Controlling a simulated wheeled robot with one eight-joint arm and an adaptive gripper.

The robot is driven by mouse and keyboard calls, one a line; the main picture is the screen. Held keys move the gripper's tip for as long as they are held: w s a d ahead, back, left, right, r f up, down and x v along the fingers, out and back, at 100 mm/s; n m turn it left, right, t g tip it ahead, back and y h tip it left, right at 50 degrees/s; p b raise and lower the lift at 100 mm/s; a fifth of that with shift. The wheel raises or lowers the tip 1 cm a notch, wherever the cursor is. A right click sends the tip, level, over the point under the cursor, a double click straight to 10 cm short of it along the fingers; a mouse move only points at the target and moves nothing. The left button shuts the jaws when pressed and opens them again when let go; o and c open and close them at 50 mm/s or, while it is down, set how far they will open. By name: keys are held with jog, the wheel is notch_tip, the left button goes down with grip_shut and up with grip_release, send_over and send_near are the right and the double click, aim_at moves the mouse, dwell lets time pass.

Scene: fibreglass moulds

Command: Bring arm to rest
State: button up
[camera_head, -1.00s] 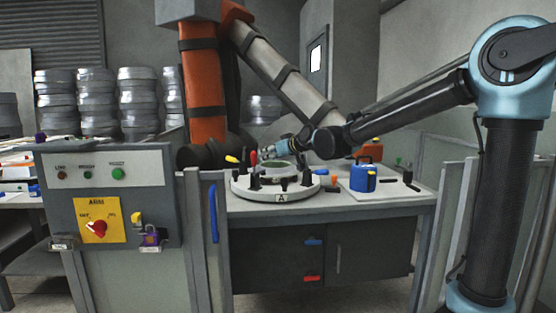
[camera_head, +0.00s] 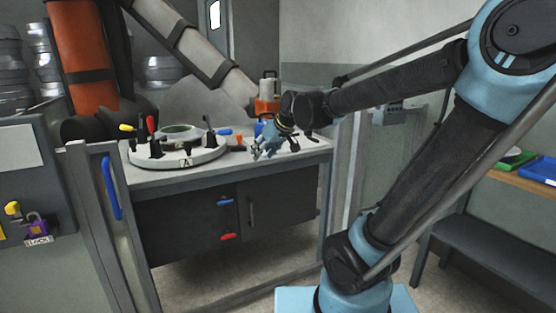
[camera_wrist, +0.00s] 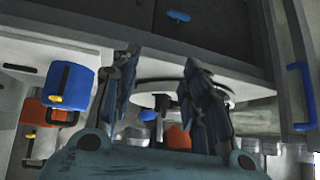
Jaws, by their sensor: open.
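My gripper (camera_head: 268,148) is at the end of my blue and black arm, in front of the right part of the bench in the head view. In the wrist view my gripper (camera_wrist: 160,95) has its two blue fingers apart with nothing held between them. The wrist picture looks upside down, with the cabinet front at the top. The round white fixture marked A (camera_head: 180,150) sits on the bench to the left of my gripper. It also shows behind the fingers in the wrist view.
A grey bench (camera_head: 165,178) has cabinet doors with blue and red handles. A blue container (camera_wrist: 70,88) stands on it. A fence panel with a blue handle (camera_head: 111,187) is at left. A side table with a green tray (camera_head: 541,168) is at right. An orange machine arm (camera_head: 82,55) stands behind.

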jog(key=s+d+f+m+g+h, duration=0.2)
jog(key=s+d+f+m, duration=0.1)
jog(key=s+d+f, duration=0.5)
jog(key=s+d+f+m+g+h, duration=0.2)
jog(key=s+d+f, duration=0.7)
jog(key=s+d, duration=0.5)
jog(key=shift+s+d+m+h, duration=0.15)
jog(key=shift+d+m+h, duration=0.65)
jog(key=shift+d+m, duration=0.25)
jog(key=shift+f, duration=0.1)
jog(key=shift+c, duration=1)
